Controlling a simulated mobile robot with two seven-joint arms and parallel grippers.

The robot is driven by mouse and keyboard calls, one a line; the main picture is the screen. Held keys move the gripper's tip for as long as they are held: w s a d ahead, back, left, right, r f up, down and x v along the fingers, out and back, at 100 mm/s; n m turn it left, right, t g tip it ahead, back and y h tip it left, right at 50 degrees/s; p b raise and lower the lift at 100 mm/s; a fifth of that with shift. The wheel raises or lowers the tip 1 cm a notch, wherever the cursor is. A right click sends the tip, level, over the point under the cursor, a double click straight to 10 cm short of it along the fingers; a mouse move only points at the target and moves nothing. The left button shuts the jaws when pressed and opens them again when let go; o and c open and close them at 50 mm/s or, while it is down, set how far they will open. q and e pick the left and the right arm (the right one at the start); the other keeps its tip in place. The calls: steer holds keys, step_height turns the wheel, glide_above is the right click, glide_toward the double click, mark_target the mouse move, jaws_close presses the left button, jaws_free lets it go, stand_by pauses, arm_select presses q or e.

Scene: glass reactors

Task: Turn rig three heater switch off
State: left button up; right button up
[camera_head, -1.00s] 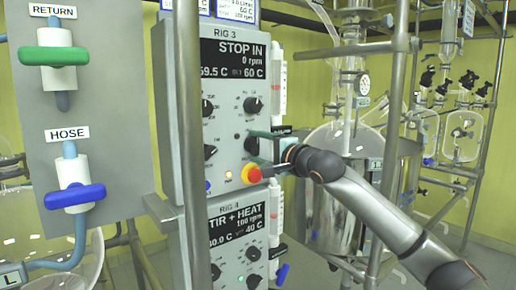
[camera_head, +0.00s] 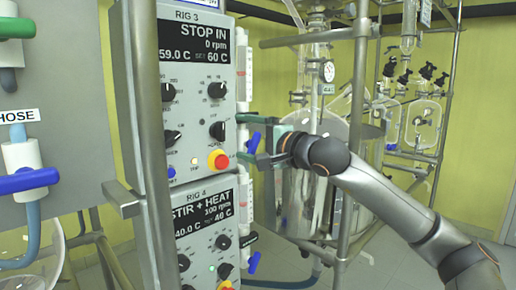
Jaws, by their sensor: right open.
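The Rig 3 control box (camera_head: 196,60) stands at centre left. Its display (camera_head: 193,45) reads STOP IN, 0 rpm, 59.0 C, set 60 C. Below are several black knobs, including a lower left knob (camera_head: 172,137) and a lower right knob (camera_head: 217,130); their small labels are too blurred to read, so I cannot tell which is the heater switch. A red button (camera_head: 218,159) sits underneath, beside a lit yellow lamp (camera_head: 195,161). My right gripper (camera_head: 242,138) is open and empty, just right of the lower right knob, apart from it. My left gripper is not in view.
The Rig 4 box (camera_head: 205,235) is directly below, reading STIR + HEAT. A blue valve handle (camera_head: 253,141) shows behind the gripper's jaws. A glass reactor (camera_head: 310,190) stands behind my right arm.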

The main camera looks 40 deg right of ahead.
steer(key=s+b, duration=0.1)
steer(key=s, duration=0.3)
steer(key=shift+s+d, duration=0.2)
stand_by(0.4)
